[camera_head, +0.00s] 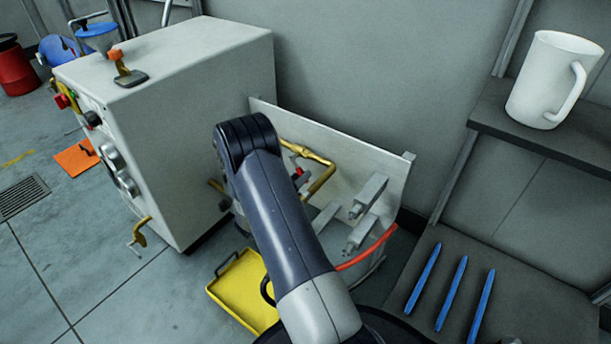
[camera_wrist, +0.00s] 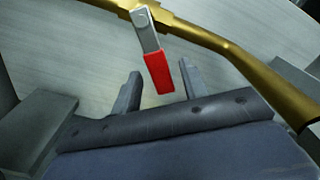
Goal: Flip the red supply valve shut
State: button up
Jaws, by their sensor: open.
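The red supply valve (camera_wrist: 159,73) is a grey metal lever with a red end, mounted on a brass pipe (camera_wrist: 238,56) in the wrist view. Its red end points down toward my gripper (camera_wrist: 160,70). My gripper is open, with one finger on each side of the red end in the picture. Gaps show on both sides, and I cannot tell how deep the lever sits between the fingers. In the head view a small red part of the valve (camera_head: 299,171) shows beside my arm, near the pipe (camera_head: 322,178). My arm hides my gripper there.
A pale panel (camera_head: 375,163) stands behind the pipe, with grey fittings (camera_head: 367,195) and a red hose (camera_head: 368,250) close by. A big grey cabinet (camera_head: 190,90) is at left. A yellow tray (camera_head: 240,290) lies on the floor. A shelf with a white mug (camera_head: 545,80) is at right.

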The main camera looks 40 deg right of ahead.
jog(key=b+x, duration=0.1)
jog(key=x, duration=0.2)
jog(key=shift+w+d, duration=0.1)
jog(key=shift+d, duration=0.3)
jog(key=shift+c, duration=0.5)
grip_shut()
